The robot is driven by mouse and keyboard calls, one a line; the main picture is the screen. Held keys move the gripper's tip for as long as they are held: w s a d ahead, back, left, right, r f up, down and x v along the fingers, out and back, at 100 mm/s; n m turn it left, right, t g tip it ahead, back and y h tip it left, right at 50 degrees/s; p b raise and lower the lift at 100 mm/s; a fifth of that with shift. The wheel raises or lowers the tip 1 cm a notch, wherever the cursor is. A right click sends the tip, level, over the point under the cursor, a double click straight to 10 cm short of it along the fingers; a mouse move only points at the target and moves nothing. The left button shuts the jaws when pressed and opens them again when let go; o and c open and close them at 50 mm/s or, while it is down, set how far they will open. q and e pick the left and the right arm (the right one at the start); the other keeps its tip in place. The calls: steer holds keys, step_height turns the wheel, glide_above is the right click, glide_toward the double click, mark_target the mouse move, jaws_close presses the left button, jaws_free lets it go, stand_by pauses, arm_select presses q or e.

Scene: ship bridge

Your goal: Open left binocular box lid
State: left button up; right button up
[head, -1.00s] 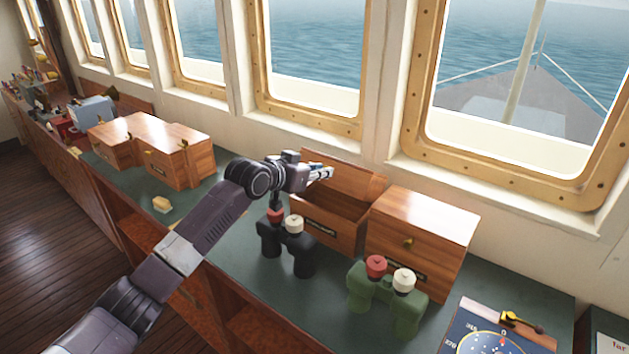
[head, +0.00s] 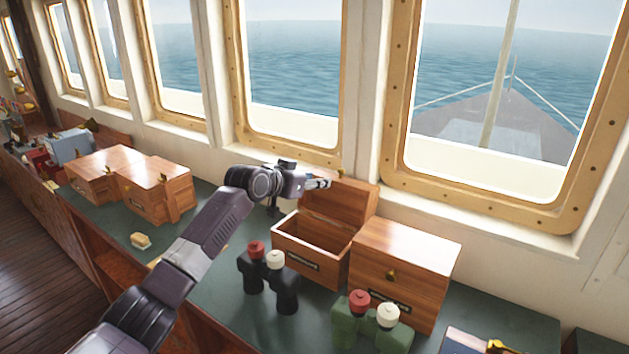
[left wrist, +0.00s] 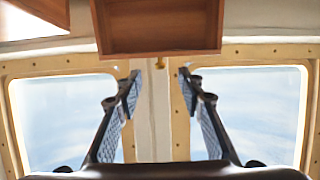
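The left binocular box (head: 298,252) is wooden, with a dark label on its front. Its lid (head: 345,206) stands raised at the back and the dark inside shows. My left gripper (head: 322,183) is by the upper left part of the raised lid; I cannot tell whether it touches. In the left wrist view my left gripper (left wrist: 157,85) has its two fingers apart with nothing between them. A wooden panel (left wrist: 158,28) of the box or lid shows above the fingers. My right gripper is not in view.
A closed wooden box (head: 405,265) stands right beside the open one. Black binoculars (head: 268,278) and green binoculars (head: 370,325) stand in front. More wooden boxes (head: 155,190) and a small yellowish block (head: 140,241) lie left. Windows (head: 290,70) line the back.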

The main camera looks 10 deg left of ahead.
arm_select(q)
steer(key=v, duration=1.2)
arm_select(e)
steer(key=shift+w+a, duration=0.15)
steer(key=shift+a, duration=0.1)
